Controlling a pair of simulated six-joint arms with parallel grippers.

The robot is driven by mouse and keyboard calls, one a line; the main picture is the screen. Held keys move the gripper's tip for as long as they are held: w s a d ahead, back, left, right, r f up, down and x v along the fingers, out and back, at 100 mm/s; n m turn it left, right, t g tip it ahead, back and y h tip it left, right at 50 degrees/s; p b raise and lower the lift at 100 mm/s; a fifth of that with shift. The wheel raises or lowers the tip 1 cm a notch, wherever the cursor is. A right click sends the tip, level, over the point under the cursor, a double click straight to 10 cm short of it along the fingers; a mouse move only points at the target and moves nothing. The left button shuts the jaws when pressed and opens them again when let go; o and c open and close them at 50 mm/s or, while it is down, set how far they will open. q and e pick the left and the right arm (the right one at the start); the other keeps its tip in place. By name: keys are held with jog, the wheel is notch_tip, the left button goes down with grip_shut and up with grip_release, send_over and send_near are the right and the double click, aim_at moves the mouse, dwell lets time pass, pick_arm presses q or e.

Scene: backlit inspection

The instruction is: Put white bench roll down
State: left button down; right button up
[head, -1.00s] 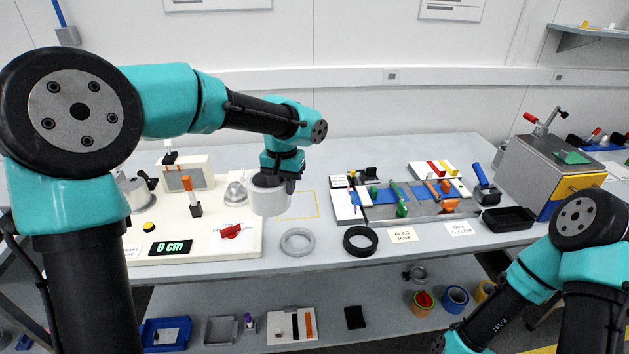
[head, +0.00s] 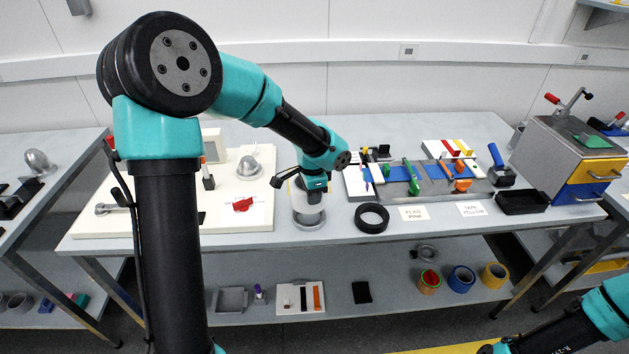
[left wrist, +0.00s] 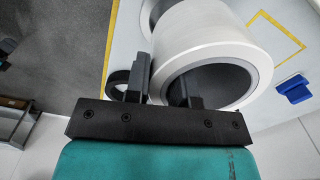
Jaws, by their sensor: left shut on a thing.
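The white bench roll (head: 307,204) is a short, wide hollow cylinder, held near the table's front edge in the head view. My left gripper (head: 313,190) is shut on its wall. In the left wrist view the roll (left wrist: 213,38) fills the upper middle, and one finger of my left gripper (left wrist: 163,82) is inside its bore, the other outside. In the head view the roll overlaps a grey ring (head: 309,224) on the table; I cannot tell whether they touch. My right gripper is out of view; only part of that arm shows at lower right.
A black ring (head: 372,217) lies just right of the roll. Beyond it are a pink-flag label card (head: 426,212), a yellow-tape card (head: 471,208) and a black tray (head: 522,202). A white board (head: 255,213) with a red piece is at left. Yellow lines (left wrist: 276,35) mark the tabletop.

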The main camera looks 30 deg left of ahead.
pick_arm(q)
jog(key=w+a+f, duration=0.1)
jog(key=w+a, duration=0.7)
jog(key=w, duration=0.6)
jog(key=shift+f, duration=0.2)
jog(key=shift+s+a, duration=0.1)
jog(key=shift+f, duration=1.75)
jog(key=shift+f, duration=0.15)
jog(key=c, duration=1)
grip_release()
jog(key=shift+o, duration=0.2)
notch_tip(320, 180, up, 12)
